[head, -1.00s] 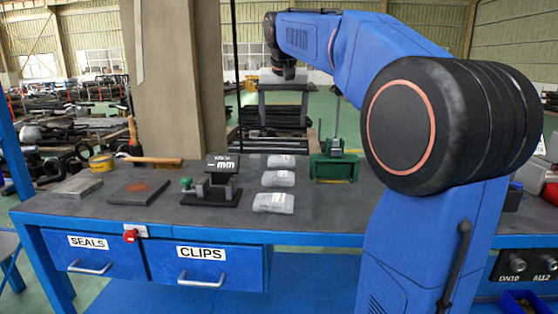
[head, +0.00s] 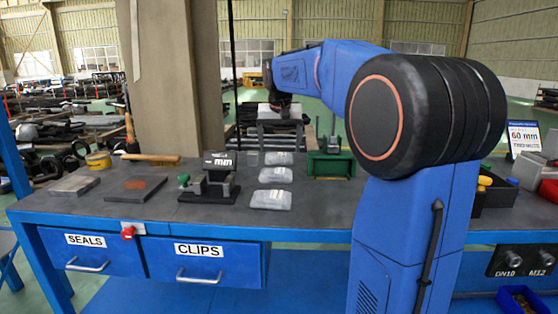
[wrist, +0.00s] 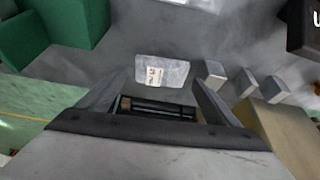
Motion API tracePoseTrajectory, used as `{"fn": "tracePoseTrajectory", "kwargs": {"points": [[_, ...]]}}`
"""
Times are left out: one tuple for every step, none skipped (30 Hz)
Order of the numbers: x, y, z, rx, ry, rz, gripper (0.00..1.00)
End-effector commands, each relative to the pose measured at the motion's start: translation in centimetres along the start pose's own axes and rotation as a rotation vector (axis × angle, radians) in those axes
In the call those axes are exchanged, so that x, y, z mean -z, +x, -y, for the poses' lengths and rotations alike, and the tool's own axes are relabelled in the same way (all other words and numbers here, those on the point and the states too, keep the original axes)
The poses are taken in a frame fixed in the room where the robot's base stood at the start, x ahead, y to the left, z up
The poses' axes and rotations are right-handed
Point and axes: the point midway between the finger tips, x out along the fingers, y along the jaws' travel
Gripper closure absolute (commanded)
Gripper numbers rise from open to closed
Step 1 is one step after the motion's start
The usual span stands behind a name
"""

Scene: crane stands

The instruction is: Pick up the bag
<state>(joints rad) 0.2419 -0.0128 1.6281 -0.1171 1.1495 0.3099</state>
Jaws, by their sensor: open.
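Three clear, pale bags lie in a row on the grey bench top in the head view: a far bag (head: 278,158), a middle bag (head: 275,175) and a near bag (head: 271,199). My gripper (head: 279,146) points down over the far end of the row, seen from behind the bags. In the wrist view, my gripper (wrist: 163,88) is open and empty. One bag with a small printed label (wrist: 162,72) shows just beyond and between its fingertips, on the bench below. Part of another bag (wrist: 205,4) shows at the top edge.
A green vise (head: 330,163) stands right of the bags. A black stand with a green knob (head: 210,190) is to their left, and small grey blocks (wrist: 245,82) lie beside the far bag. A beige column (head: 178,80) rises behind the bench. The bench right of the near bag is clear.

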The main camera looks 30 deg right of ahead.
Motion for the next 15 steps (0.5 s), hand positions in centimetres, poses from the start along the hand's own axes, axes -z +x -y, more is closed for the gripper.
{"fn": "tracePoseTrajectory", "kwargs": {"points": [[0.0, 0.6, 0.0, -0.001, 0.0, 0.003, 0.15], [0.0, 0.9, 0.1, -0.001, 0.0, 0.003, 0.15], [0.1, 1.5, 0.1, -0.001, 0.0, 0.003, 0.15], [0.1, 1.9, 0.2, -0.001, 0.0, 0.003, 0.15], [0.1, 2.4, 0.2, -0.001, 0.0, 0.004, 0.15], [0.1, 2.9, 0.2, -0.001, 0.0, 0.004, 0.15], [0.1, 3.3, 0.2, -0.001, 0.0, 0.003, 0.15], [0.1, 3.7, 0.2, -0.001, 0.0, 0.002, 0.15], [0.1, 4.0, 0.2, -0.001, 0.0, 0.002, 0.15], [0.1, 4.3, 0.2, -0.001, 0.0, 0.002, 0.15], [0.1, 4.4, 0.2, -0.001, 0.0, 0.001, 0.15], [0.1, 4.6, 0.2, 0.0, 0.0, 0.001, 0.15], [0.1, 4.6, 0.2, 0.0, 0.0, 0.0, 0.15], [0.1, 4.6, 0.2, 0.0, 0.0, 0.0, 0.15], [0.1, 4.6, 0.2, 0.0, 0.0, 0.0, 0.15]]}}
